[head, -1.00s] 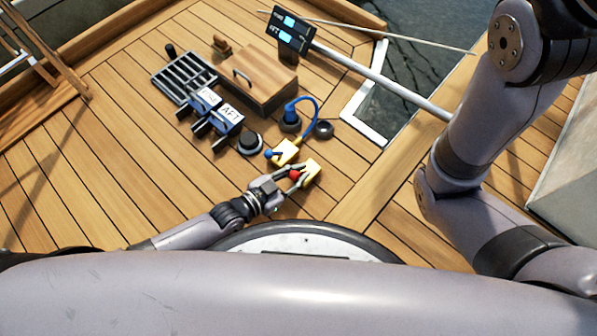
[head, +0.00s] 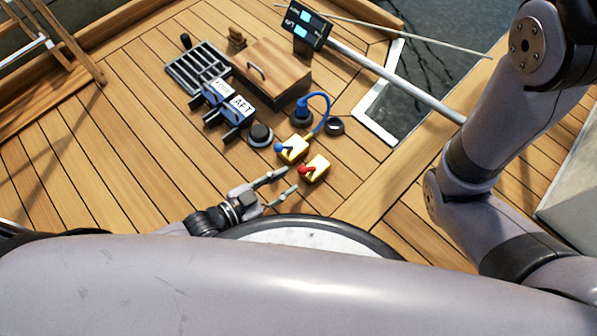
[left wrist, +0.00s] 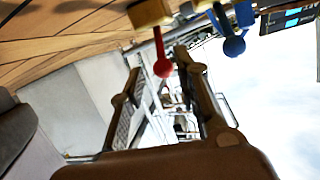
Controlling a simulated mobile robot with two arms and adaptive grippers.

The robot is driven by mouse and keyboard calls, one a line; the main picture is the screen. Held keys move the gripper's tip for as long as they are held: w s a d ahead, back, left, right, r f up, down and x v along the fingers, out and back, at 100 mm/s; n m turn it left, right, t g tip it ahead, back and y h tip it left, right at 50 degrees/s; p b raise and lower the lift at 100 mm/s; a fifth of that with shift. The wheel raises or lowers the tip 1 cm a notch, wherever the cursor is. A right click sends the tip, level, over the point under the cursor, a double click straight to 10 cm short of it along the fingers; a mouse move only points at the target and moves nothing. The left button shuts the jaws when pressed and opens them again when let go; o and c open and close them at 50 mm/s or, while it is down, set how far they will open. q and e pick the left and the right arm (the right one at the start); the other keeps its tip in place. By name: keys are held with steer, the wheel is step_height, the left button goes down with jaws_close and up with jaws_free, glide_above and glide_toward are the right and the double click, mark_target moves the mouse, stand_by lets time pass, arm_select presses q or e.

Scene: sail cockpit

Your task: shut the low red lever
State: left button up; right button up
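The red lever (head: 304,170) has a round knob and sits on a small yellow box (head: 319,165) low on the deck. A blue lever (head: 279,147) on a second yellow box (head: 294,151) stands just beside it. My left gripper (head: 292,180) is open and empty, with its fingertips just short of the red lever. In the left wrist view the red lever (left wrist: 161,55) shows beyond and between the two spread fingers, with the blue lever (left wrist: 232,42) to the right. No finger visibly touches the red lever. My right gripper is out of view.
Behind the levers are a blue hose (head: 322,103), a dark ring (head: 334,126), a round black knob (head: 260,135), AFT-labelled switches (head: 238,107), a grating (head: 196,72) and a wooden box (head: 271,72). The planks left of the gripper are clear.

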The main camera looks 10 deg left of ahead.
arm_select(q)
steer(key=v, duration=0.4)
steer(key=shift+s+a, duration=0.1)
stand_by(0.5)
